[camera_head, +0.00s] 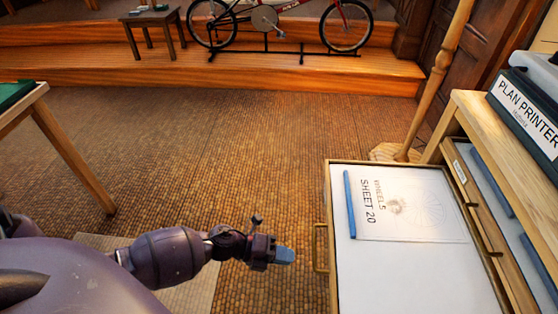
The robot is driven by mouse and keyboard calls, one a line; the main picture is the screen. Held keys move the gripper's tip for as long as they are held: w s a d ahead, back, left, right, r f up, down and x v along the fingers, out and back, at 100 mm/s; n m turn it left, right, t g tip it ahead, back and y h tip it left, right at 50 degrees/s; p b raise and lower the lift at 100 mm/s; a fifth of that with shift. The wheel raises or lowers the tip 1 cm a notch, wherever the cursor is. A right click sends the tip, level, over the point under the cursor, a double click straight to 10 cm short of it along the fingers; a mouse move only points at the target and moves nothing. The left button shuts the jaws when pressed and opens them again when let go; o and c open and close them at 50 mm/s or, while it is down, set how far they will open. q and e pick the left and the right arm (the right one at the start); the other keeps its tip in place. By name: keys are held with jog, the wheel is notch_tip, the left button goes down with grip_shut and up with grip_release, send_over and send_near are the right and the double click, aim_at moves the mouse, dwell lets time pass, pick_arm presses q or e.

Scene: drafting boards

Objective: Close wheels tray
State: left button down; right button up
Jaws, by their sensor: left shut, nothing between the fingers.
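The wheels tray (345,270) is a wide, shallow wooden drawer pulled out of the cabinet at the lower right. Inside it lies a paper (415,205) marked "WHEELS SHEET 20" with a wheel drawing and a blue strip along its left edge. A brass handle (318,248) sits on the drawer's left front face. My left gripper (285,255) is shut and empty, a little to the left of the handle and apart from it in the picture. The right gripper is not in view.
The wooden cabinet (470,105) carries a dark plan printer (525,110). Another tray (485,190) shows beside the wheels tray. A wooden pole (440,70) stands behind. A table (60,140) is at left. A red bicycle (275,20) and stool (152,20) stand on the step. The floor between is clear.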

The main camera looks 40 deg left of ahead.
aim_at(332, 263)
pick_arm(q)
jog(key=x, duration=0.5)
jog(key=b+x, duration=0.1)
jog(key=x, duration=0.2)
jog(key=shift+r, duration=0.3)
jog(key=shift+w+d, duration=0.4)
jog(key=shift+d, duration=0.15)
jog(key=shift+r, duration=0.1)
